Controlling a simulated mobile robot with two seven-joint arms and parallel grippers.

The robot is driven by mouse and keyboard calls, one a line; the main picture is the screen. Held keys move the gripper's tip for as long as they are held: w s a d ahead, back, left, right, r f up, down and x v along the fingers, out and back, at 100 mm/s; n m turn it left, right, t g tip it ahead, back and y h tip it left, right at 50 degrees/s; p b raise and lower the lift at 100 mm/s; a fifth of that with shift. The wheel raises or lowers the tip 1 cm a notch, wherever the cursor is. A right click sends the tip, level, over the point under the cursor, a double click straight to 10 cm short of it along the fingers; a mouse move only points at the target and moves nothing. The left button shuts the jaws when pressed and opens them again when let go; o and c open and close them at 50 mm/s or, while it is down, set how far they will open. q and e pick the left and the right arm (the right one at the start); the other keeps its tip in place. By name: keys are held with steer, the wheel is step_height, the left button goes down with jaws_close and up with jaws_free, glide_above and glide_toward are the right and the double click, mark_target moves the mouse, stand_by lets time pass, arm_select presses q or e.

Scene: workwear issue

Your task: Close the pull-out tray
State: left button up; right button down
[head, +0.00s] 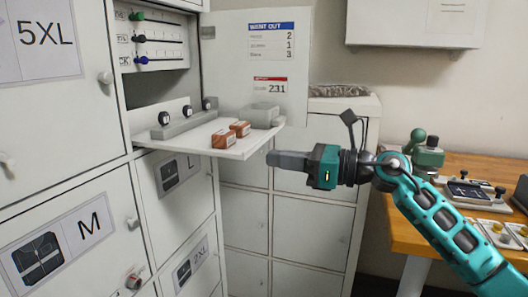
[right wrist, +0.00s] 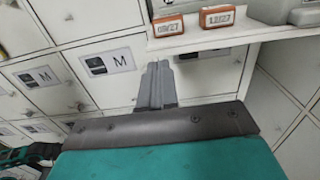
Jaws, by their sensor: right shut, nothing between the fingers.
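The pull-out tray (head: 192,140) is a white shelf sticking out of an open compartment in the cabinet on the left. Two orange-brown blocks (head: 223,139) and a grey box (head: 262,113) are on it. My right gripper (head: 270,158) is shut and empty, close to the tray's outer corner; I cannot tell whether it touches. In the right wrist view, the shut fingers (right wrist: 157,85) point at the cabinet fronts, with the tray's edge (right wrist: 205,39) above and to the right of them. My left gripper is not in view.
An open white door panel (head: 290,60) with a "WENT OUT" label stands behind the tray. Closed lockers (head: 62,235) lie below and beside it. A grey rail with black knobs (head: 185,122) is at the tray's inner end. A wooden bench (head: 420,240) is on the right.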

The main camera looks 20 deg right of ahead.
mark_target(249, 155)
steer(key=x, duration=0.3)
steer(key=shift+w+a, duration=0.1)
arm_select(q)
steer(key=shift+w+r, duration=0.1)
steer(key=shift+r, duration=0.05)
arm_select(e)
steer(key=shift+w+a, duration=0.1)
steer(key=shift+a, duration=0.05)
